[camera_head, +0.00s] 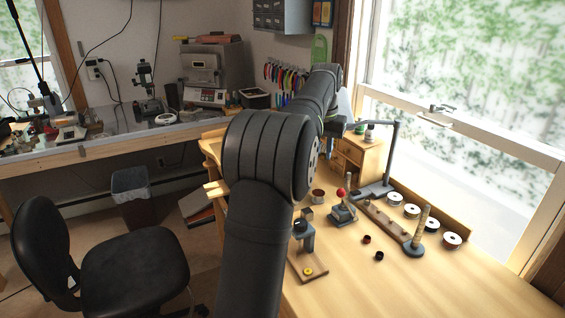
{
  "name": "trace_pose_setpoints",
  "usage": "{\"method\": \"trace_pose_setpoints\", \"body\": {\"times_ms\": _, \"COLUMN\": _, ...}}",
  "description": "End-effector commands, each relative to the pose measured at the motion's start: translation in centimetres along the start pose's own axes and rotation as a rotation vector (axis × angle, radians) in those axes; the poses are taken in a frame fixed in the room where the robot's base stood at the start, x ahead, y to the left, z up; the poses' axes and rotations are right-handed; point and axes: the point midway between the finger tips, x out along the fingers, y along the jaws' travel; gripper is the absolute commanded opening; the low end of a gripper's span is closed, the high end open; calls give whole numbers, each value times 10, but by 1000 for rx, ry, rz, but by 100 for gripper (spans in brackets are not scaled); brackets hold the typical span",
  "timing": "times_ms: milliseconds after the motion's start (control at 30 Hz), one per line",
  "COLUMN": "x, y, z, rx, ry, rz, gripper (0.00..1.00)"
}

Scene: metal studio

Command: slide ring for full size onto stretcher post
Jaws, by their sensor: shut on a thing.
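My arm reaches up and away across the bench. Its wrist shows beyond the elbow, but the fingers and anything between them are hidden behind the arm. A tapered beige post (423,220) stands upright on a round dark base at the right of the bench. A grey block device (342,214) with a red knob (340,191) and a short upright post (348,181) stands left of it; I cannot tell which post is the stretcher's. A small dark red piece (366,239) and a small black piece (379,256) lie on the bench. No ring shows on the tapered post.
A small dark stand (303,238) on a wooden base holds a yellow round piece (308,271). Several white spools (411,211) line the window side, beside a wooden strip (388,221) and a dark lamp (392,160). The front right of the bench (440,290) is clear.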

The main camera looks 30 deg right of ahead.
Motion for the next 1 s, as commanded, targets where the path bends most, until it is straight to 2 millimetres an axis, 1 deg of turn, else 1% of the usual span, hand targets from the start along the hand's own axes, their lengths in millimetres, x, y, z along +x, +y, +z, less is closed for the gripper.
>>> {"method": "trace_pose_setpoints", "body": {"times_ms": 33, "x": -10, "y": 20, "z": 0, "rx": 44, "ry": 3, "rz": 5, "gripper": 0}}
{"method": "trace_pose_setpoints", "body": {"times_ms": 100, "x": -20, "y": 41, "z": 1, "rx": 92, "ry": 3, "rz": 11, "gripper": 0}}
{"method": "trace_pose_setpoints", "body": {"times_ms": 200, "x": -31, "y": 62, "z": 3, "rx": 147, "ry": 2, "rz": 18, "gripper": 0}}
{"method": "trace_pose_setpoints", "body": {"times_ms": 300, "x": -37, "y": 75, "z": 5, "rx": 179, "ry": 0, "rz": 22, "gripper": 0}}
{"method": "trace_pose_setpoints", "body": {"times_ms": 467, "x": -36, "y": 81, "z": 6, "rx": 197, "ry": -1, "rz": 24, "gripper": 0}}
{"method": "trace_pose_setpoints", "body": {"times_ms": 900, "x": -2, "y": 80, "z": 10, "rx": 195, "ry": -1, "rz": 24, "gripper": 0}}
{"method": "trace_pose_setpoints", "body": {"times_ms": 1000, "x": 3, "y": 80, "z": 11, "rx": 195, "ry": -1, "rz": 24, "gripper": 0}}
